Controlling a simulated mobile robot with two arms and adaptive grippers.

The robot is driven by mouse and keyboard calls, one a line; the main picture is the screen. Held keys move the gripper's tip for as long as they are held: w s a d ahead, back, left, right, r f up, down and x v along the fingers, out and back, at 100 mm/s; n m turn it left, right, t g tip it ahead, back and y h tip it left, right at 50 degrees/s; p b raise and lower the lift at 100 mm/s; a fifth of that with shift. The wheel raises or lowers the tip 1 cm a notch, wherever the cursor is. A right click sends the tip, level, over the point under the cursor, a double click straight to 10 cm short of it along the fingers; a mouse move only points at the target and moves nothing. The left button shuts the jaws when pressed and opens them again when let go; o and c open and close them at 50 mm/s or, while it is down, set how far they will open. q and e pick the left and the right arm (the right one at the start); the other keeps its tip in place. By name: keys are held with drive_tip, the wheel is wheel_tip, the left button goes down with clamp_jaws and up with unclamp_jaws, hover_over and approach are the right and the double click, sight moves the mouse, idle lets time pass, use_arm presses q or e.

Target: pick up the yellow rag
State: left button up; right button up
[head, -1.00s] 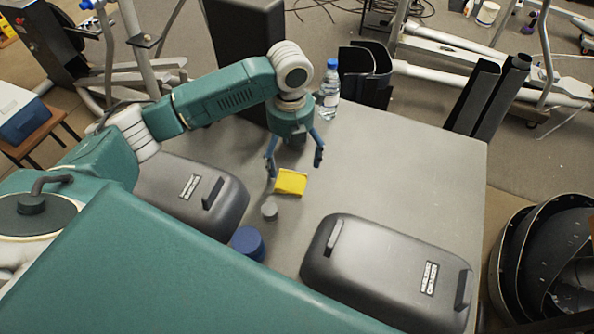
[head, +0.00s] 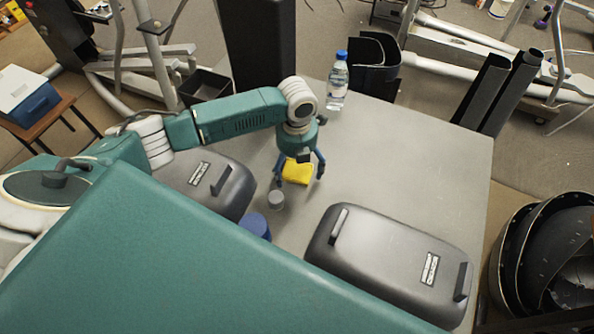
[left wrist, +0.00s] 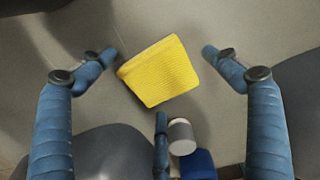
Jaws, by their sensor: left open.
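The yellow rag (head: 297,172) lies on the grey table (head: 400,170) as a small folded block. My left gripper (head: 299,178) is over it, pointing down, with its fingers spread to either side of the rag. In the left wrist view the rag (left wrist: 159,72) lies between and slightly beyond the open fingertips (left wrist: 162,60), with nothing held. A third finger shows at the bottom middle of that view. I cannot tell whether any finger touches the rag. My right gripper is not in view.
A small grey cylinder (head: 276,199) and a blue cylinder (head: 257,226) stand close to the rag. Dark grey covers lie at left (head: 215,180) and right (head: 388,262). A water bottle (head: 338,82) stands at the back.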

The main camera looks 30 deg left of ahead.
sight(297, 170)
use_arm(q)
drive_tip(key=c, duration=1.3)
wheel_tip(297, 170, up, 20)
drive_tip(key=shift+r+b, duration=0.1)
drive_tip(key=shift+b, duration=0.55)
drive_tip(key=o, duration=0.5)
drive_tip(key=c, duration=0.5)
